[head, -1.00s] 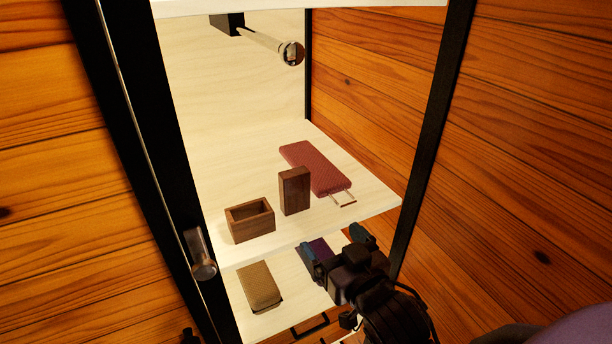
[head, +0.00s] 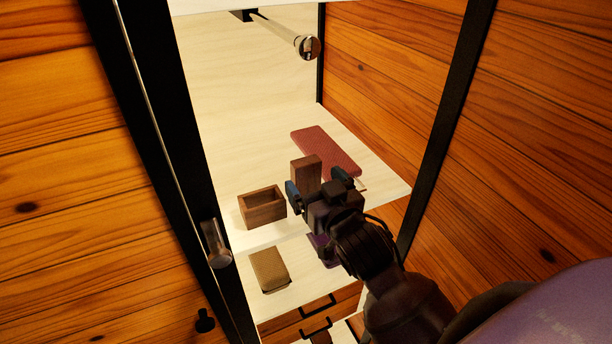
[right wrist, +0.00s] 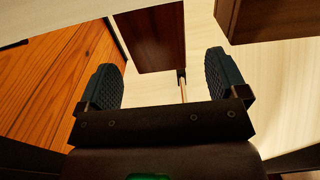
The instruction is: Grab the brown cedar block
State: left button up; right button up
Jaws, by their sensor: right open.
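The brown cedar block (head: 306,170) stands upright on the pale shelf, between the open wooden box and the red case. My right gripper (head: 318,184) is open in front of it and hides its lower part in the head view. In the right wrist view, the block (right wrist: 151,38) is just beyond and between the two blue-padded fingers (right wrist: 164,78). No finger visibly touches it, and nothing is held. My left gripper is not in view.
The open wooden box (head: 262,207) stands close to the block's left. The red case (head: 327,150) lies behind and right. A dark post (head: 447,125) flanks the shelf's right side. A tan woven item (head: 269,270) lies on the lower shelf (head: 305,281).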

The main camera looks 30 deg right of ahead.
aim_at(309, 174)
jog(key=shift+w+d, duration=0.15)
jog(key=shift+w, duration=1.35)
jog(key=c, duration=1)
jog(key=shift+r, duration=0.1)
